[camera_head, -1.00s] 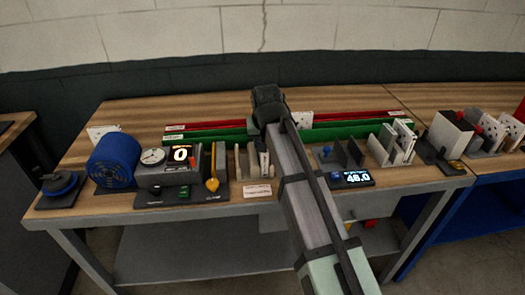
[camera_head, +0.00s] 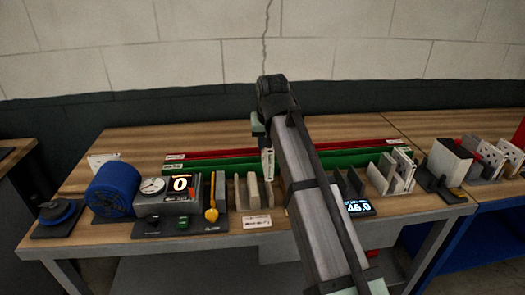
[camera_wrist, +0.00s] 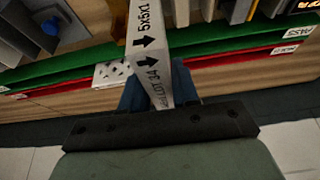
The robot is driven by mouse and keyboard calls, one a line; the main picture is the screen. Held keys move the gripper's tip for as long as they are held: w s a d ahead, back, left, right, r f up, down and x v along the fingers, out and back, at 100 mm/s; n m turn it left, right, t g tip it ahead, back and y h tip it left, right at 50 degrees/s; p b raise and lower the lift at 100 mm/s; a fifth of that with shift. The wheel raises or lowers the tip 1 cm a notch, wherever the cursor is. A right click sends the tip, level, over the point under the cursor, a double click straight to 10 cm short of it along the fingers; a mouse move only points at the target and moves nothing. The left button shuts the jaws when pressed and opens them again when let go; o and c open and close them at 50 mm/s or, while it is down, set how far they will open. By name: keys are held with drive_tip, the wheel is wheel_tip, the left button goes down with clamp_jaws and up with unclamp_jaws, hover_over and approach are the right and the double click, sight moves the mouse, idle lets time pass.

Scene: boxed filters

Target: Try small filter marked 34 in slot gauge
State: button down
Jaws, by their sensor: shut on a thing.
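My gripper (camera_head: 266,143) is shut on a thin white filter (camera_head: 267,164), which hangs down from the jaws above the bench. In the wrist view the filter (camera_wrist: 152,50) stands between the blue fingers (camera_wrist: 160,88). Its edge shows black arrows, "5x5x1" and a lot marking that ends in 34. Below it in the head view is a slotted stand (camera_head: 254,191) with upright beige pieces and a white label in front. A device with upright grey plates (camera_head: 352,182) and a lit display (camera_head: 359,207) is to its right, partly hidden by my arm. I cannot tell which one is the slot gauge.
Green (camera_head: 222,164) and red (camera_head: 225,153) rails run along the back. A dial device (camera_head: 165,195) showing 0, a yellow-handled clamp (camera_head: 211,210) and a blue roll (camera_head: 112,190) are at left.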

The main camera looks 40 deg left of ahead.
drive_tip(key=w+d+r, duration=0.3)
drive_tip(key=w+d, duration=0.2)
drive_tip(key=shift+d, duration=0.25)
drive_tip(key=shift+f, duration=0.2)
drive_tip(key=shift+f, duration=2.25)
drive_tip(key=shift+f, duration=1.85)
idle(1.0)
drive_tip(key=shift+w+r, duration=0.1)
drive_tip(key=shift+r, duration=0.1)
idle(0.9)
drive_tip(key=shift+r, duration=0.8)
